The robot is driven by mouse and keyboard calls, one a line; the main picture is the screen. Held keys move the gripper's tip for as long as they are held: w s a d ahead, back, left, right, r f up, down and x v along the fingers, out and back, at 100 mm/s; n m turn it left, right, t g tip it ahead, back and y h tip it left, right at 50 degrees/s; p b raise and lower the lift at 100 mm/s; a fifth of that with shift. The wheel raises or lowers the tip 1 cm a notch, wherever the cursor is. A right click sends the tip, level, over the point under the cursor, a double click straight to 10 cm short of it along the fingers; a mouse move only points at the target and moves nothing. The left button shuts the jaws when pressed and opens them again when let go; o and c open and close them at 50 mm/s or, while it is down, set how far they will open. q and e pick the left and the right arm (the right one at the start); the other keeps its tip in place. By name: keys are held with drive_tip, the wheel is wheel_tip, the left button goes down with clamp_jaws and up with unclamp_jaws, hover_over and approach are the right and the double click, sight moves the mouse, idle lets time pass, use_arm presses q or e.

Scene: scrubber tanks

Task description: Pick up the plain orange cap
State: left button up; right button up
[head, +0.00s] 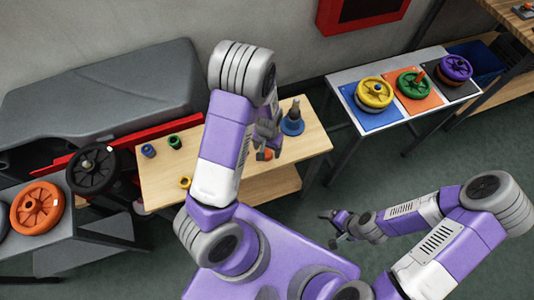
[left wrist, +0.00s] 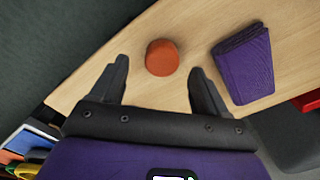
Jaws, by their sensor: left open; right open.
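The plain orange cap (left wrist: 162,57) stands on the light wooden table in the left wrist view, between and slightly beyond the fingertips of my left gripper (left wrist: 159,68). Both fingers are apart, with a gap on each side of the cap. In the head view the orange cap (head: 265,154) is partly hidden by my left gripper (head: 268,136), which hangs over the table. I cannot tell the gripper's exact height. My right gripper (head: 328,228) is open and empty over the floor, away from the table.
A folded purple cloth (left wrist: 243,63) lies right of the cap in the left wrist view. Blue (head: 148,150), green (head: 174,142) and yellow (head: 185,182) caps are further left. A white table (head: 345,78) with wheels stands right.

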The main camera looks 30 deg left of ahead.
sight(267, 152)
use_arm(q)
drive_tip(key=f, duration=0.3)
drive_tip(key=shift+a+f+b, duration=0.2)
drive_tip(key=shift+f+b, duration=0.05)
drive_tip(key=shift+b, duration=0.1)
drive_tip(key=shift+w+r, duration=0.1)
drive_tip(key=c, duration=1.1)
